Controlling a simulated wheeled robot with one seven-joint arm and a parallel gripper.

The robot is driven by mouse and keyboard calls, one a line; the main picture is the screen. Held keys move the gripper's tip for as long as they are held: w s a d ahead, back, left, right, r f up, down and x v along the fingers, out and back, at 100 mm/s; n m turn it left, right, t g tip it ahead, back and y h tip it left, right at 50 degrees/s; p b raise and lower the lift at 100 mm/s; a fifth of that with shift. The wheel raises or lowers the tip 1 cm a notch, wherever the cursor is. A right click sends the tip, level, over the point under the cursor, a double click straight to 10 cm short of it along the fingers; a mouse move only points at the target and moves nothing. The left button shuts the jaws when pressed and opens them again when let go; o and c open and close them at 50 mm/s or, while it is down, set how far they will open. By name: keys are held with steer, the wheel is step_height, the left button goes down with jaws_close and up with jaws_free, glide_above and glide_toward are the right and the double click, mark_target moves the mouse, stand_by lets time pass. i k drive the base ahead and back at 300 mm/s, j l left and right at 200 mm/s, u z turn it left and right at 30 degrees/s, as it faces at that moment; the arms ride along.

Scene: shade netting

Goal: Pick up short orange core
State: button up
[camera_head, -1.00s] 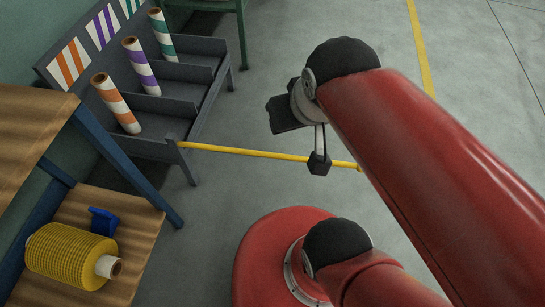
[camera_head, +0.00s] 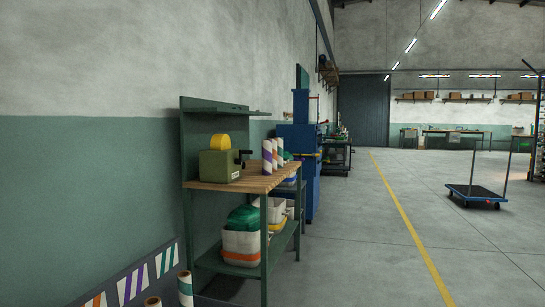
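Several short striped cores (camera_head: 267,157) stand upright close together on the wooden top of a green workbench (camera_head: 225,187). Purple and teal stripes show on them; an orange one cannot be told apart surely at this size. At the bottom left, a teal-striped core (camera_head: 185,289) stands at the rack, cut off by the picture edge. The brown top of another core (camera_head: 152,301) shows beside it, its stripes hidden. The rack's back panel (camera_head: 130,284) carries orange, purple and teal stripe labels. My gripper and arm are out of view.
A blue machine (camera_head: 300,140) stands behind. A flat trolley (camera_head: 475,194) is at right. The floor around the yellow line (camera_head: 405,215) is clear.

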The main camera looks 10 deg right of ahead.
mark_target(274, 141)
steer(key=u, duration=0.45)
steer(key=l+u, duration=0.1)
steer(key=u, duration=1.3)
steer(key=l+u, duration=0.1)
steer(key=u, duration=0.85)
steer(key=k+u, duration=0.1)
steer(key=u, duration=0.35)
steer(key=k+l+u, duration=0.15)
steer(key=k+u, duration=0.35)
steer(key=k, duration=0.15)
steer(key=k+u, duration=0.45)
steer(key=k, duration=0.2)
steer(key=k+j+u, duration=0.5)
steer(key=k, duration=0.15)
steer(key=k+l+u, duration=0.25)
steer(key=k+u, duration=0.2)
steer(key=k+l+u, duration=0.15)
steer(key=k+u, duration=0.75)
steer(key=k+z, duration=0.25)
steer(key=k, duration=0.25)
steer(key=k+l+z, duration=0.25)
steer(key=k, duration=0.25)
steer(key=k+l+z, duration=0.25)
steer(key=k, duration=0.25)
steer(key=z, duration=2.5)
steer(key=k+l, duration=0.05)
